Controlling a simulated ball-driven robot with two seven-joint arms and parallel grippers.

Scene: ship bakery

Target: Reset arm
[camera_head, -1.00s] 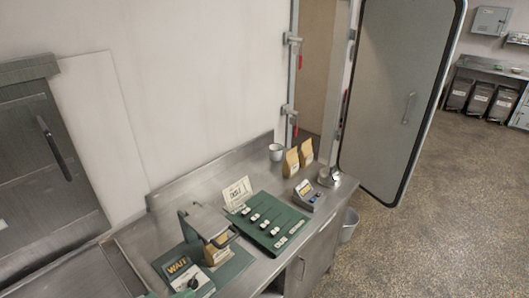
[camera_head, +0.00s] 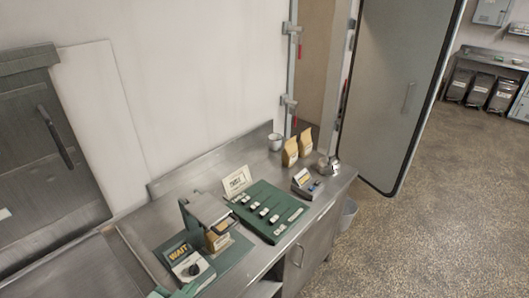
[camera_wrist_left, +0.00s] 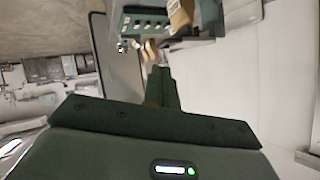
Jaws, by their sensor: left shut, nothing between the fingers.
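My left gripper (camera_wrist_left: 158,72) shows in the left wrist view, its green fingers together and empty, pointing toward the counter items at the top. In the head view only a small green part of my left arm shows at the bottom edge, below the WAIT box. The fingertips cannot be made out clearly there. My right gripper is in neither view.
A steel counter (camera_head: 150,236) carries a grey machine (camera_head: 205,207) with a paper bag under it, a WAIT box (camera_head: 187,262), a green slotted board (camera_head: 252,225), two paper bags (camera_head: 290,152) and a cup (camera_head: 275,141).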

